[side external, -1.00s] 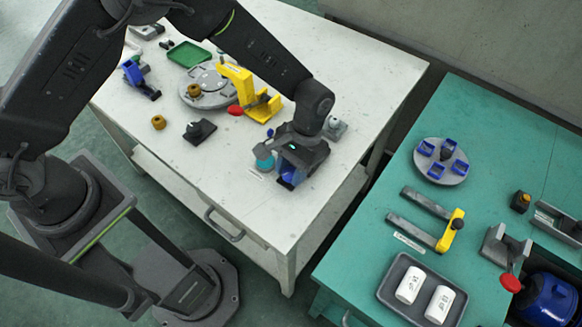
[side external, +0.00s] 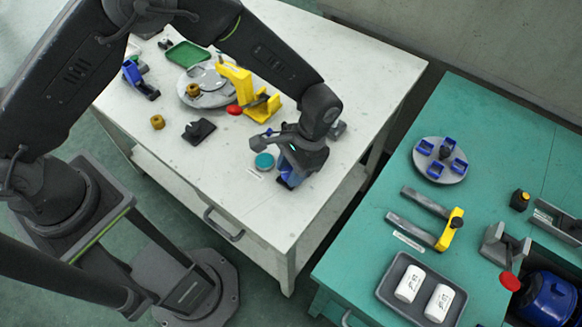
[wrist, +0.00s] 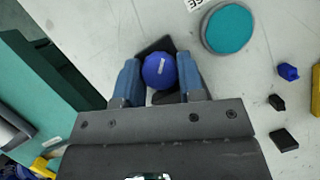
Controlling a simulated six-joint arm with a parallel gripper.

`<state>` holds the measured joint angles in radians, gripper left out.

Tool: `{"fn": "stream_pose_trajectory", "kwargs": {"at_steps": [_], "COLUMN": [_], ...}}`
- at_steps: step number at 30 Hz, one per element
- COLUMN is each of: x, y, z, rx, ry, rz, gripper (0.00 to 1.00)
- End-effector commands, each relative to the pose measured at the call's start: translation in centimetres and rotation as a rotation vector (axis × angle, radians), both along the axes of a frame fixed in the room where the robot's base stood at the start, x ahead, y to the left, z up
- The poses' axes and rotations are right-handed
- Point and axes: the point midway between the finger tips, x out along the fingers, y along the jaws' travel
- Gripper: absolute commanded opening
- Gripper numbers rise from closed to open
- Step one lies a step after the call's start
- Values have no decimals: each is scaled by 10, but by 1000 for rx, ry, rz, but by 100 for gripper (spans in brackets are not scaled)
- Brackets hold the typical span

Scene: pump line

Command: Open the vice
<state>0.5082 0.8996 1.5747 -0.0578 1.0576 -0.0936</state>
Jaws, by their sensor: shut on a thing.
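My gripper (wrist: 160,62) is low over the right part of the white table in the side view. In the wrist view its two blue fingers stand on either side of a round blue knob (wrist: 159,71) with a small white mark, and they are shut on it. The knob sits on a dark base (wrist: 157,46), mostly hidden by the knob and fingers. I cannot tell whether this knob belongs to a vice. A grey, vice-like fixture with a red knob (side external: 509,281) stands on the green table, apart from my gripper.
A teal disc (wrist: 228,28) lies close beside my gripper. A yellow fixture (side external: 240,82) with a red handle stands behind it. Small blue and black pieces (wrist: 284,139) lie to the right in the wrist view. The white table's front edge is clear.

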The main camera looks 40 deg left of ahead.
Motion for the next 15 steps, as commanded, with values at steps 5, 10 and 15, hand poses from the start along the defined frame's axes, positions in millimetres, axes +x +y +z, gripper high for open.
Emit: {"fn": "stream_pose_trajectory", "kwargs": {"at_steps": [5,10,15], "x": [0,0,0], "y": [0,0,0], "z": [0,0,0], "rx": [0,0,0], "ry": [0,0,-1], "rz": [1,2,2], "gripper": [45,61,61]}}
